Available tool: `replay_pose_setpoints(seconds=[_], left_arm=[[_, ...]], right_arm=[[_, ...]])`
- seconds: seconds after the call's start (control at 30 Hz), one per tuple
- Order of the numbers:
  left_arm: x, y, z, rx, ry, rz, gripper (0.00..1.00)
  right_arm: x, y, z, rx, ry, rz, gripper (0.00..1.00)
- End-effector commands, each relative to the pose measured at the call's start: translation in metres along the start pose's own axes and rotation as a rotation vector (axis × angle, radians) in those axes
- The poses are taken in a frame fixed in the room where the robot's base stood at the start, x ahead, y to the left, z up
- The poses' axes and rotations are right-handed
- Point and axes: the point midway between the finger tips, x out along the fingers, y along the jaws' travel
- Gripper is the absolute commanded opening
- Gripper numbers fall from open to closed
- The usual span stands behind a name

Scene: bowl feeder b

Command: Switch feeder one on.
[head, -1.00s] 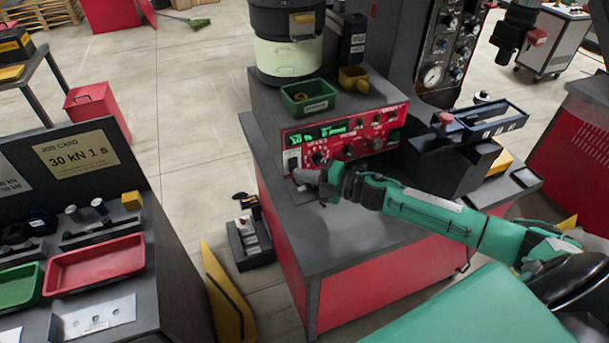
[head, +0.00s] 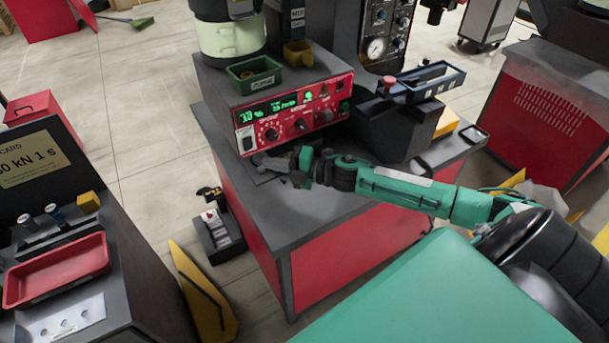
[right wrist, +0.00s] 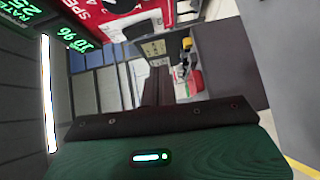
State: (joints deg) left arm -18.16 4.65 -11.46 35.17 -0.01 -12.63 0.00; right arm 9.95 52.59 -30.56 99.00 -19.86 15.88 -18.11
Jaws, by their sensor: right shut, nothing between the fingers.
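Feeder one's red control panel (head: 318,112) forms the front of a dark box on the bench, below the bowl (head: 230,40). Its displays are lit green and show in the head view as 30 % and a second reading. A rocker switch (head: 247,140) with a pale part sits at the panel's lower left corner; its position is too small to tell. My right gripper (head: 262,160) is shut and empty, just in front of and below that corner, apart from the switch. The right wrist view shows the panel (right wrist: 108,12) at top left with lit green digits. My left gripper is out of view.
A green tray (head: 254,75) and a yellow bin (head: 297,54) stand on the feeder box. A dark fixture with a red knob (head: 389,83) is to its right. The benchtop (head: 270,220) in front is clear. A side table with a red tray (head: 58,270) stands left.

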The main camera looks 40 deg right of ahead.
Motion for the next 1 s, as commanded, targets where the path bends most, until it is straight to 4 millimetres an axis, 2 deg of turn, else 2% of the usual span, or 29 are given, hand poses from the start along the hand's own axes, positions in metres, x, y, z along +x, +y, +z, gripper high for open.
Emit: replay_pose_setpoints(seconds=[0.1, 0.33, 0.63, 1.0], left_arm=[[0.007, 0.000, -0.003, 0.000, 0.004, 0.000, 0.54], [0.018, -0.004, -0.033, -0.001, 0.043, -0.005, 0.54], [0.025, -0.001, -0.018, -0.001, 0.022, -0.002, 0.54], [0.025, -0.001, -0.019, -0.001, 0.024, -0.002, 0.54]], right_arm=[[-0.014, -0.006, 0.000, 0.001, 0.000, -0.002, 0.00], [-0.043, -0.010, 0.001, 0.002, -0.001, -0.003, 0.00], [-0.072, -0.013, 0.000, 0.002, 0.000, -0.002, 0.00], [-0.079, -0.011, 0.000, 0.001, 0.001, 0.000, 0.00]])
